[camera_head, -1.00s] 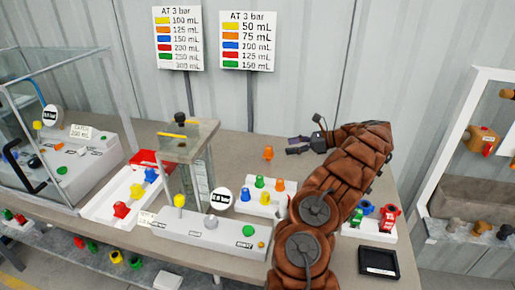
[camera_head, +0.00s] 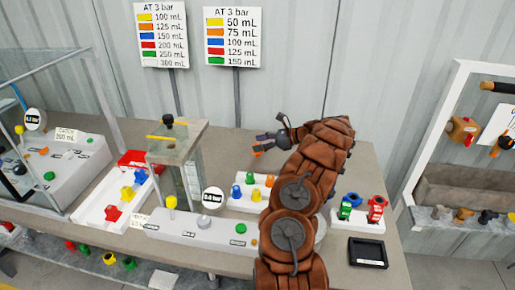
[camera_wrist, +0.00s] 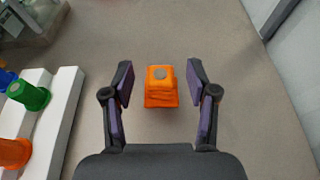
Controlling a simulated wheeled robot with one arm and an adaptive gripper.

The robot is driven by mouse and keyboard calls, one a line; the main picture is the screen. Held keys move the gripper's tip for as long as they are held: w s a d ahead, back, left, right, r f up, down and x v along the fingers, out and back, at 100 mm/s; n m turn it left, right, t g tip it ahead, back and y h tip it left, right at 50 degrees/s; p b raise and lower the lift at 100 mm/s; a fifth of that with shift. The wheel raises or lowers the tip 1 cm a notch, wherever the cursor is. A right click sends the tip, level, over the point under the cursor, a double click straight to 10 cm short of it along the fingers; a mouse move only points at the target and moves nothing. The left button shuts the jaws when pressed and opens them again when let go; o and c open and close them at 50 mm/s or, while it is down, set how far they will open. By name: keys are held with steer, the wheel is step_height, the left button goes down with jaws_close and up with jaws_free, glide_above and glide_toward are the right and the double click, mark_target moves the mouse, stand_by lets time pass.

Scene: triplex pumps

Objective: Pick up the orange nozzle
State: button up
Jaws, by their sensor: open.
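An orange nozzle (camera_wrist: 161,87) stands on the bare tabletop in the wrist view. My gripper (camera_wrist: 160,75) is open, with one dark, purple-padded finger on each side of it. Gaps show between the nozzle and both fingers, so it is not held. In the head view my gripper (camera_head: 259,142) is low over the table behind the white nozzle tray, and only a bit of the orange nozzle (camera_head: 257,150) shows beside it. A second orange nozzle (camera_head: 270,181) stands in that tray, and it also shows in the wrist view (camera_wrist: 14,153).
The white tray (camera_wrist: 68,105) with green, blue and orange nozzles lies left of my gripper. A glass-walled pump station (camera_head: 190,227) stands further left. Another tray (camera_head: 368,227) and a black scale (camera_head: 368,252) are at right. The table behind my gripper is clear.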

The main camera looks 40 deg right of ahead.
steer(key=shift+c, duration=0.3)
jaws_close()
steer(key=shift+r, duration=0.1)
